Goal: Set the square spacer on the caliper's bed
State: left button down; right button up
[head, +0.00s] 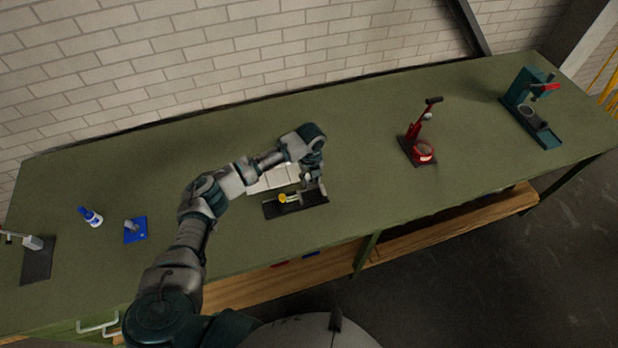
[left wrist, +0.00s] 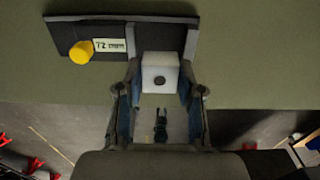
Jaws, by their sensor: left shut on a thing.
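The square spacer (left wrist: 160,72) is a pale block with a dark round hole in its middle. My left gripper (left wrist: 158,88) is shut on it, one finger on each side. The caliper (left wrist: 120,22) is a dark flat device with a yellow knob (left wrist: 80,52) and a white label. In the left wrist view the spacer overlaps the right part of the caliper's bed; I cannot tell whether it touches. In the head view my left gripper (head: 312,182) is over the right end of the caliper (head: 272,210). My right gripper is not in view.
White sheets (head: 272,180) lie behind the caliper on the green bench (head: 370,165). A red stand (head: 420,148) and a teal press (head: 530,105) are to the right. A blue-capped bottle (head: 92,217), a blue plate (head: 135,232) and a dark-based device (head: 38,262) are to the left.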

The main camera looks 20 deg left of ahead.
aim_at(311, 186)
pick_arm(q)
jog(key=shift+d, duration=0.15)
jog(key=shift+r+p, duration=0.1)
jog(key=shift+p, duration=0.4)
jog(key=shift+f+b, duration=1.05)
jog(key=shift+f, duration=1.3)
jog(key=shift+r, duration=0.1)
jog(key=shift+p, duration=0.4)
jog(key=shift+p, duration=0.95)
